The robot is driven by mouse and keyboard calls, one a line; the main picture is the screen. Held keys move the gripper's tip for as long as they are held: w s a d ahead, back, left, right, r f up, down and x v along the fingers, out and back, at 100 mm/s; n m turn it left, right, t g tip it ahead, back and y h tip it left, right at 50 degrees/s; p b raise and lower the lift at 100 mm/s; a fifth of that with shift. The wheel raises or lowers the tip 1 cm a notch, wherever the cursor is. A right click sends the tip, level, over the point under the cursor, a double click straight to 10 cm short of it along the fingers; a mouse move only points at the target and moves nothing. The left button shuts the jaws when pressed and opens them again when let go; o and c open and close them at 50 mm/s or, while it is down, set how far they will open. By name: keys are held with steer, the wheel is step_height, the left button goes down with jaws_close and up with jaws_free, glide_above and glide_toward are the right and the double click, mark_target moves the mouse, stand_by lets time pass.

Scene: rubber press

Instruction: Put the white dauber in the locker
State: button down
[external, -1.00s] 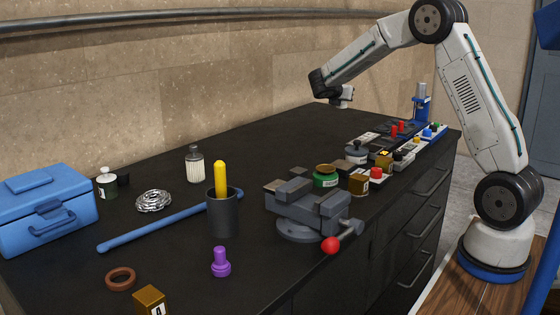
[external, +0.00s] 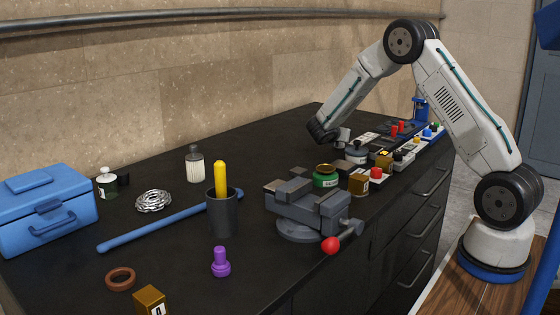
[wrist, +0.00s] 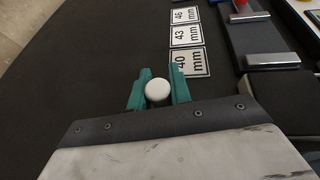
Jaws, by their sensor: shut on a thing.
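The white dauber (wrist: 158,90) shows as a round white top between the green fingers of my gripper (wrist: 157,92) in the wrist view. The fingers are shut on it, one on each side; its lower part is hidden. In the external view my gripper (external: 343,137) is low over the far part of the black bench, and the dauber cannot be made out there. Whether the dauber touches the bench top I cannot tell. Nothing in view is clearly a locker. A blue box with a handle (external: 45,210) stands at the left end of the bench.
Number plates (wrist: 187,36) lie just beyond the fingers. In the external view, jars and blocks line the right edge near a green tin (external: 326,180).

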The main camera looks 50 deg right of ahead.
steer(key=shift+f, duration=0.2)
steer(key=c, duration=1.3)
jaws_free()
steer(key=shift+r, duration=0.1)
